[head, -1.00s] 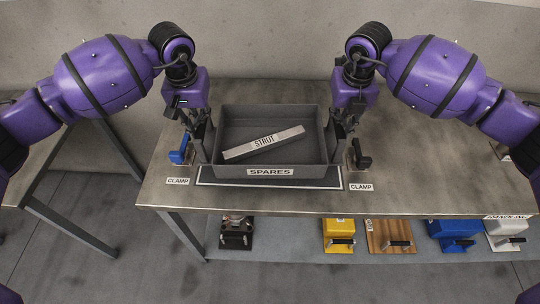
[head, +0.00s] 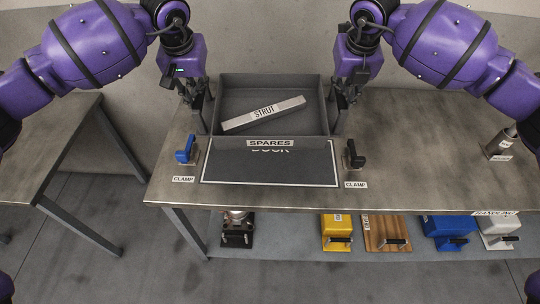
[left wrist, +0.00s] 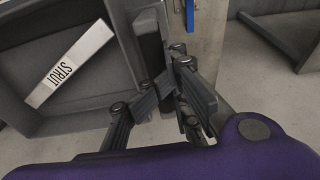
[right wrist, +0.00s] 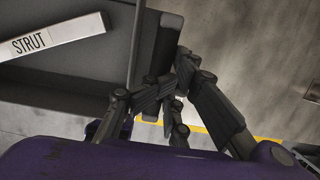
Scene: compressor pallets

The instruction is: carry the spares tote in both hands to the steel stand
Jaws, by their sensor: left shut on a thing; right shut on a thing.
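The grey spares tote (head: 270,82) shows in the head view with its SPARES label on the front wall. A pale bar marked STRUT (head: 264,114) lies slantwise inside it; it also shows in the left wrist view (left wrist: 70,65) and right wrist view (right wrist: 50,38). My left gripper (head: 199,106) is shut on the tote's left side. My right gripper (head: 341,102) is shut on its right side. The tote is off the outlined dock mat (head: 270,168), behind it and apparently raised above the bench. I cannot clearly identify the steel stand; a steel-topped table (head: 55,140) is at the left.
A blue clamp (head: 185,150) and a black clamp (head: 355,157) flank the mat on the steel-topped bench (head: 420,150). Several coloured items sit on the shelf (head: 290,256) below. A floor gap separates the bench from the left table.

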